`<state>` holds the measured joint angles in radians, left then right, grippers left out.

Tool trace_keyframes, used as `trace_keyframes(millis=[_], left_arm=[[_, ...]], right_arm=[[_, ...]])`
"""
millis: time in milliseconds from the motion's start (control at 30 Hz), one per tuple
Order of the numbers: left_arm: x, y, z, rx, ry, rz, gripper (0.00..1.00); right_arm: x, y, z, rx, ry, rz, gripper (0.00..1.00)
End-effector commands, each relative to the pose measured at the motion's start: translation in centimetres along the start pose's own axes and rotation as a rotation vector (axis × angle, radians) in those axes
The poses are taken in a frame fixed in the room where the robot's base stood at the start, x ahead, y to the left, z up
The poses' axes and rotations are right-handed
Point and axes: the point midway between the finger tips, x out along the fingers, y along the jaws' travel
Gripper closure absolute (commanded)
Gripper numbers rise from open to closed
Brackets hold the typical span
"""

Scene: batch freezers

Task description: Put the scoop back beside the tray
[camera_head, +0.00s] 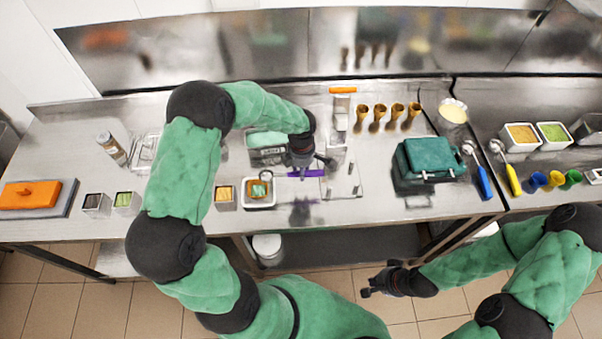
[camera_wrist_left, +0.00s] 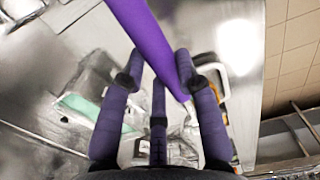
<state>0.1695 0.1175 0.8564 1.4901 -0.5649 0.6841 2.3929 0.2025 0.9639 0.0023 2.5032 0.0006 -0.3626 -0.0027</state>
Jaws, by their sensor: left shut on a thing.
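The purple scoop (camera_head: 307,173) is in my left gripper (camera_head: 304,160), above the middle of the steel counter. In the left wrist view its long purple handle (camera_wrist_left: 150,40) passes between the fingers of my left gripper (camera_wrist_left: 168,85), which are shut on it. The scoop's bowl cannot be made out. A small white tray (camera_head: 260,205) with orange and green contents stands on the counter, left of the scoop and apart from it. My right gripper (camera_head: 376,281) is low in front of the counter, empty, with its fingers apart.
A green box (camera_head: 430,158) stands to the right, with blue (camera_head: 484,182) and yellow (camera_head: 513,180) handled scoops beyond it. Several cones (camera_head: 380,112) stand at the back. A metal container (camera_head: 226,200) is left of the tray. The counter front between tray and green box looks clear.

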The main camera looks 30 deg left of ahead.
Motion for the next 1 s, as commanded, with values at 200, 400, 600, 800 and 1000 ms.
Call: trace_keyframes(millis=[200, 400, 600, 800, 1000], left_arm=[[1.8, 0.4, -0.1, 0.0, 0.001, -0.005, 1.0], [3.7, 0.5, -0.1, 0.0, 0.0, -0.001, 1.0], [3.7, 0.5, -0.1, 0.0, 0.0, 0.0, 1.0], [4.1, 0.5, -0.1, 0.0, 0.0, 0.0, 1.0], [4.4, 0.5, -0.1, 0.0, 0.0, 0.0, 1.0]], right_arm=[[-0.4, -0.1, 0.0, 0.0, 0.0, 0.0, 1.0], [-0.7, -0.3, 0.0, 0.0, 0.0, 0.0, 1.0], [-0.7, -0.2, 0.0, 0.0, 0.0, 0.0, 1.0], [-0.1, 0.0, 0.0, 0.0, 0.0, 0.0, 1.0], [0.4, 0.1, 0.0, 0.0, 0.0, 0.0, 1.0]])
